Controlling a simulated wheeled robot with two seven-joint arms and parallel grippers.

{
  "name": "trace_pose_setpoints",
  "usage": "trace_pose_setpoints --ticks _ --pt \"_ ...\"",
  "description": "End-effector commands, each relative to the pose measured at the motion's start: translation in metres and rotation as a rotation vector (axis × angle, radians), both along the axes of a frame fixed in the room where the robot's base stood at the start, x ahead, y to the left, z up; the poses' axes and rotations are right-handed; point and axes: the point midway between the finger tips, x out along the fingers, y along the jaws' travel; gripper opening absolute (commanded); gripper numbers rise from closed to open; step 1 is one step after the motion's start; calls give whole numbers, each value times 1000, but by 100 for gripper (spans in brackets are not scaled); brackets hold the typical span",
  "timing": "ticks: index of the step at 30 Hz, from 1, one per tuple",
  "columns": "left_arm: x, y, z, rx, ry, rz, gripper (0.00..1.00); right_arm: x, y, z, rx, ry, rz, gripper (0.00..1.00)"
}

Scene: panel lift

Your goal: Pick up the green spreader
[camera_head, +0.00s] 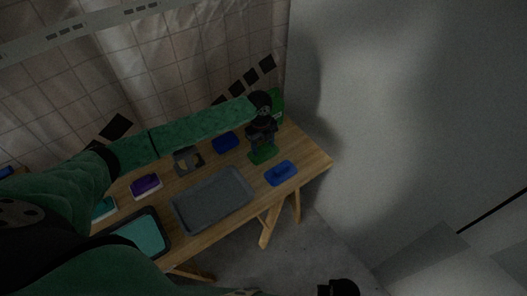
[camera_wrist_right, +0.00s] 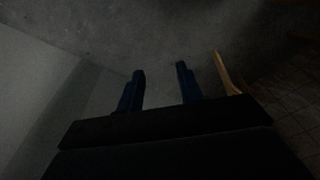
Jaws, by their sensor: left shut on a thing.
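The green spreader (camera_head: 263,154) is at the right part of the wooden table in the head view. My left gripper (camera_head: 262,143) is directly over it, pointing down, and is shut on it; the fingertips are small and dark there. I cannot tell whether the spreader touches the table. My right gripper (camera_wrist_right: 159,80) shows in the right wrist view with its two blue fingers apart and nothing between them. It points at bare grey floor.
The wooden table (camera_head: 316,157) also carries a blue spreader (camera_head: 281,173), a grey tray (camera_head: 213,199), a blue block (camera_head: 225,142), a purple spreader (camera_head: 146,186) and a teal tray (camera_head: 141,236). A green thing (camera_head: 277,104) stands behind my left gripper. The floor at right is clear.

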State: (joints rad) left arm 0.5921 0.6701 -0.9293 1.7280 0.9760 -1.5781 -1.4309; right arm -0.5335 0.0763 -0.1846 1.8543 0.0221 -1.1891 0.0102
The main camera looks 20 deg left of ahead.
Motion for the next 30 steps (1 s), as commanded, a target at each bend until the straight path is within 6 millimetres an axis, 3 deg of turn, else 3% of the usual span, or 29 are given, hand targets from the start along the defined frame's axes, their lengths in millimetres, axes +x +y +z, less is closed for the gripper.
trace_pose_setpoints --ticks 11,17,24,30 --pt "1 0 10 -2 -2 -1 32 1 0 5 -1 7 1 36" --pt "1 0 36 0 -4 -1 32 9 5 53 8 -7 1 36" --pt "-13 -50 68 -3 -4 -4 32 10 8 115 18 -11 2 36" --pt "-23 -85 91 -3 -2 -3 32 6 8 155 23 -12 2 36"
